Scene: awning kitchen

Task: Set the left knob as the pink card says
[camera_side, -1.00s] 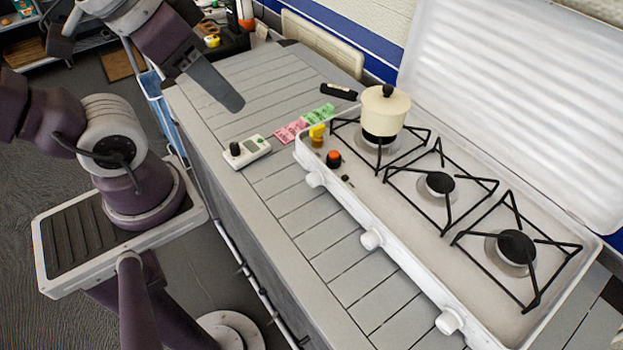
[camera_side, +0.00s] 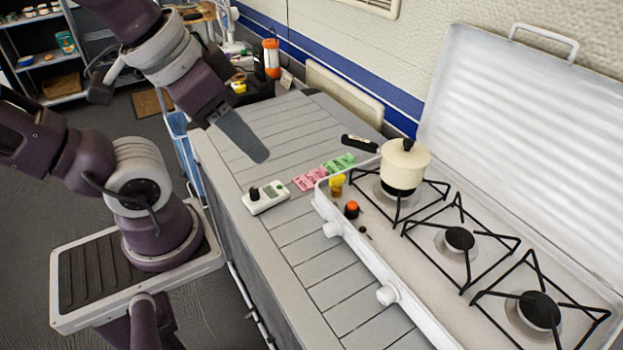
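A small white box (camera_side: 264,203) sits on the counter, with a black knob (camera_side: 254,194) standing at its left end. A small display and a dark spot show further right on its top. A pink card (camera_side: 309,179) lies flat to the right of the box; its writing is too small to read. White knobs (camera_side: 332,229) (camera_side: 387,294) line the front of the stove. My gripper (camera_side: 258,152) hangs above the counter, apart from the box and the card. Its fingers overlap in this view, so the gap between them is hidden.
A green card (camera_side: 338,163) lies beyond the pink one. The white stove (camera_side: 400,250) has black grates and an open lid; a cream pot (camera_side: 404,165) stands on its far left burner. Yellow (camera_side: 337,183) and orange-topped (camera_side: 352,209) items stand at the stove's left end.

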